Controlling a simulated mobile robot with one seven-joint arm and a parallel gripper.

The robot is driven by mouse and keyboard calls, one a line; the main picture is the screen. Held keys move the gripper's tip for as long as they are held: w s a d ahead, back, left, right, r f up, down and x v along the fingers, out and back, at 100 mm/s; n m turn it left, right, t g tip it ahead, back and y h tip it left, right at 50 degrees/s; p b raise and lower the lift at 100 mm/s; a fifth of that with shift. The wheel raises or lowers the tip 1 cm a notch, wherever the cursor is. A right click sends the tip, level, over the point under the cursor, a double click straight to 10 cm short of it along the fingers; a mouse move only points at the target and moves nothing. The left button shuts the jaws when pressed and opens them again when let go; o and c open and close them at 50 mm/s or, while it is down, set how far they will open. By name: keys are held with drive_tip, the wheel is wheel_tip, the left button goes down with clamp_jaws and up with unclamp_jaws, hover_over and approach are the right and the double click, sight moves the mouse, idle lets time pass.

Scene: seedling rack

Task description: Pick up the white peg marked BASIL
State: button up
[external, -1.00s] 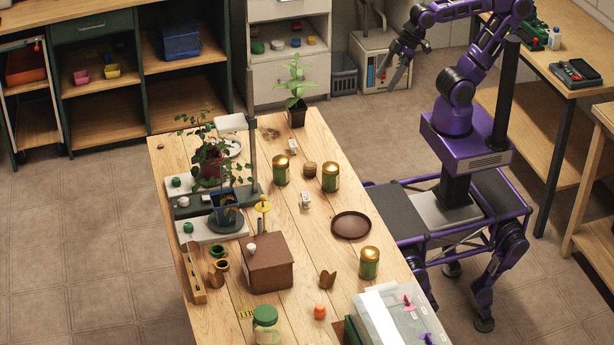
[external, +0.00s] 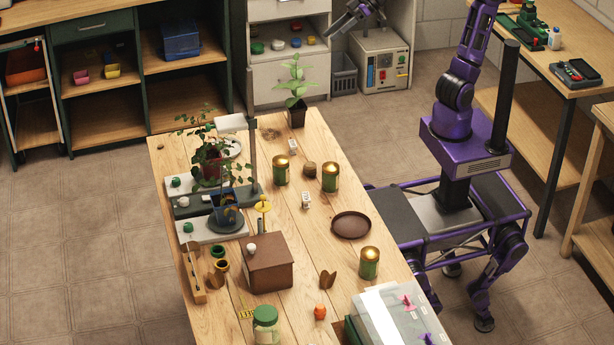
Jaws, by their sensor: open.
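My gripper (external: 350,22) is open and empty at the top edge of the external view. It is high up, beyond the far right end of the wooden table (external: 325,150), well apart from everything on it. I cannot make out a BASIL label at this size. Two small white pieces with dark marks lie on the table: one near the back (external: 293,146) and one near the middle (external: 306,200). I cannot tell whether either is the peg.
Several green-and-gold cans (external: 330,178), a brown round tray (external: 351,225), a brown box (external: 268,264) and potted plants (external: 296,115) crowd the table. A lamp post (external: 252,155) rises at left. A clear-topped case (external: 385,318) sits at the front right.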

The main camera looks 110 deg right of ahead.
drive_tip(key=w+d+r+m+t+h+b, duration=0.1)
drive_tip(key=w+d+r+m+t+h, duration=0.15)
drive_tip(key=w+d+r, duration=0.5)
drive_tip(key=w+d+r+m+t+h+b, duration=0.1)
drive_tip(key=w+d+r+m+t+h, duration=0.2)
drive_tip(key=d+r, duration=0.7)
drive_tip(key=s+d+r+t+h+b, duration=0.1)
drive_tip(key=d+r+h, duration=0.2)
drive_tip(key=r, duration=0.4)
drive_tip(key=s+d+r+t+h, duration=0.15)
drive_tip(key=r+h, duration=0.25)
drive_tip(key=r, duration=0.4)
drive_tip(key=w+a+f+n+g+y+p, duration=0.15)
drive_tip(key=w+a+f+n+y, duration=0.25)
drive_tip(key=w+a+f, duration=0.4)
drive_tip(key=w+a+f+n+g, duration=0.2)
drive_tip(key=w+f+g, duration=0.15)
drive_tip(key=f, duration=0.55)
drive_tip(key=n+g+y+p, duration=0.2)
drive_tip(key=g+y, duration=0.5)
drive_tip(key=g, duration=0.7)
hover_over(293, 143)
drive_tip(key=shift+m, duration=0.25)
wheel_tip(293, 143, down, 56)
drive_tip(key=shift+f, duration=3.35)
clamp_jaws()
